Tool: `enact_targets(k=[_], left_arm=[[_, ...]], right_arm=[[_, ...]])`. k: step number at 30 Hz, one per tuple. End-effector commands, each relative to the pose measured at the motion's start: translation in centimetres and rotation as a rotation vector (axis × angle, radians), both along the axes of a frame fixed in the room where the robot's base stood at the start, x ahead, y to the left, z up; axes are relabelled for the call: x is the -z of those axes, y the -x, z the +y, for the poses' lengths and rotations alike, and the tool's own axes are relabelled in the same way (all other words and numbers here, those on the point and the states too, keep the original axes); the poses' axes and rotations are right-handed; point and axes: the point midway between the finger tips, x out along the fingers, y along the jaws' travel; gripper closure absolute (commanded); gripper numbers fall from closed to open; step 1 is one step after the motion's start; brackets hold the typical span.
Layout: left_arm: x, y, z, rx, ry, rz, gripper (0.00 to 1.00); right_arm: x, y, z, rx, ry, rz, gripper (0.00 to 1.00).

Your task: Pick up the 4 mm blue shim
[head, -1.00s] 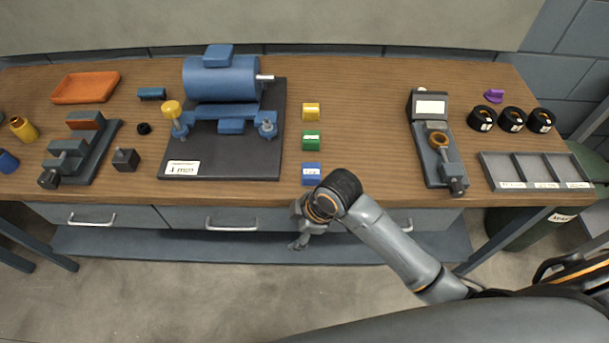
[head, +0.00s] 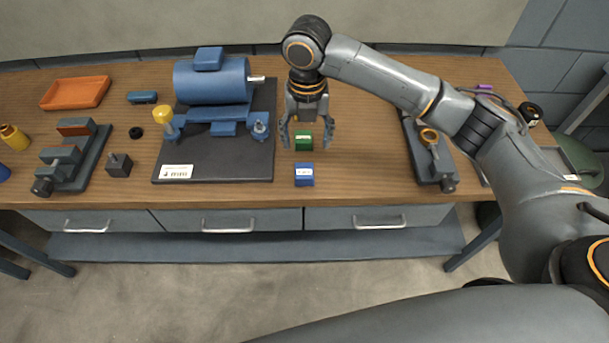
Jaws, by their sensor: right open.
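The blue shim (head: 304,176) is a small blue block with a white label, lying on the wooden bench near its front edge. The label's print is too small to read. My right gripper (head: 306,146) is open and empty, pointing down with its fingers spread either side of the green shim (head: 303,140) in this view. The blue shim lies just in front of the fingertips, apart from them. I cannot tell how high the fingers are above the bench. The yellow shim is hidden behind my right gripper. My left gripper is not in view.
A blue motor (head: 212,81) on a dark base plate (head: 215,172) stands left of the shims. Bare bench lies between the blue shim and that fixture.

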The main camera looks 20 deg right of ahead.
Motion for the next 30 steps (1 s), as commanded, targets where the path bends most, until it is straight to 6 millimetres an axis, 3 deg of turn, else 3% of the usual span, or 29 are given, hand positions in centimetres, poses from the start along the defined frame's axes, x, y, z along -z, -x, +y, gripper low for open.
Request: enact_targets(k=[12, 19, 25, 30], left_arm=[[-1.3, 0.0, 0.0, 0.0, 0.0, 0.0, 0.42], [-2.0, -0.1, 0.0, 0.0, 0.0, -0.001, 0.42], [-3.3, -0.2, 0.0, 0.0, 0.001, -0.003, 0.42], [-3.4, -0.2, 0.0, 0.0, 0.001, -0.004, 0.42]], right_arm=[[7.2, 0.1, 0.1, 0.0, 0.0, 0.002, 0.32], [8.8, 0.1, 0.2, 0.001, 0.0, 0.002, 0.32], [11.9, 0.3, 0.5, 0.001, 0.0, 0.003, 0.32], [13.3, 0.2, 0.4, 0.0, 0.001, -0.001, 0.32]])
